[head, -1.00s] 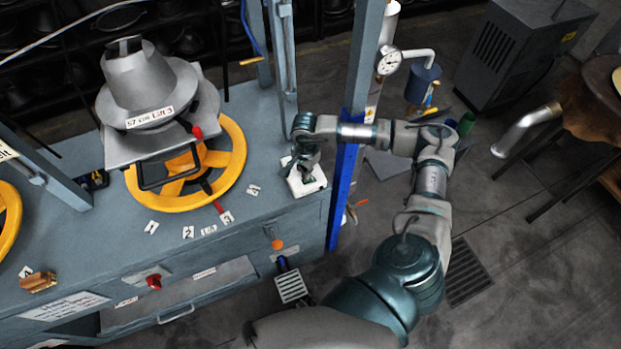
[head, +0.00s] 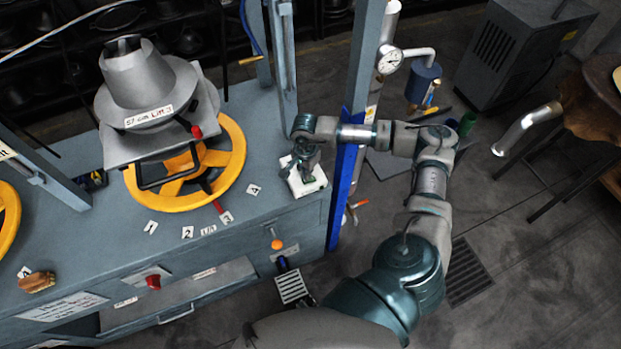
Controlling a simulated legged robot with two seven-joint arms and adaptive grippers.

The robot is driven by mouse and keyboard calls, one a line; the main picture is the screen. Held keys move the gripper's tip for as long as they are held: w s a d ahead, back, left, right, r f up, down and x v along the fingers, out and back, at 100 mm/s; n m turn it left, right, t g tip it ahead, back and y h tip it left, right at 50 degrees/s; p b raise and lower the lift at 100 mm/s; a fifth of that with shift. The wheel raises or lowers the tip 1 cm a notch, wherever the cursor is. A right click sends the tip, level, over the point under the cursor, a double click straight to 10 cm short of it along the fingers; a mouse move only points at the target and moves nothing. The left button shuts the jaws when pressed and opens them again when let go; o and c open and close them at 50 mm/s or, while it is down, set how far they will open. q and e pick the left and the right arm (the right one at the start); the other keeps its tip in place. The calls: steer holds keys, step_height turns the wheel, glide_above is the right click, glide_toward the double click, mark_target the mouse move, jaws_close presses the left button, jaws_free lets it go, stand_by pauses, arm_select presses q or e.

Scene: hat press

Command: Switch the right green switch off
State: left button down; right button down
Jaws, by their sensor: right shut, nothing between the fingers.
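A white switch box (head: 313,184) sits on the right end of the grey-blue press table (head: 270,197). Green shows on its top, partly hidden under my gripper. My right gripper (head: 303,176) points down over the box, shut and empty, with its fingertips at or just above the top. I cannot tell whether it touches the switch, or which way the switch is set. My left gripper is not in view.
A grey hat form (head: 146,78) stands above a yellow handwheel (head: 225,172) left of the box. A blue upright (head: 344,180) stands close to its right. A red knob (head: 153,282) and an orange knob (head: 277,244) are on the table front.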

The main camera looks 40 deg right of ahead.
steer(key=shift+a+f, duration=0.2)
steer(key=shift+a, duration=0.25)
steer(key=shift+d+f+b, duration=0.1)
steer(key=shift+f+b, duration=0.15)
steer(key=shift+b, duration=0.1)
steer(key=shift+d+f, duration=0.2)
steer(key=shift+f, duration=0.05)
steer(key=shift+a+f, duration=0.1)
steer(key=shift+a+r, duration=0.1)
steer(key=shift+r, duration=0.7)
steer(key=shift+r+p, duration=1.9)
steer(key=shift+r, duration=0.9)
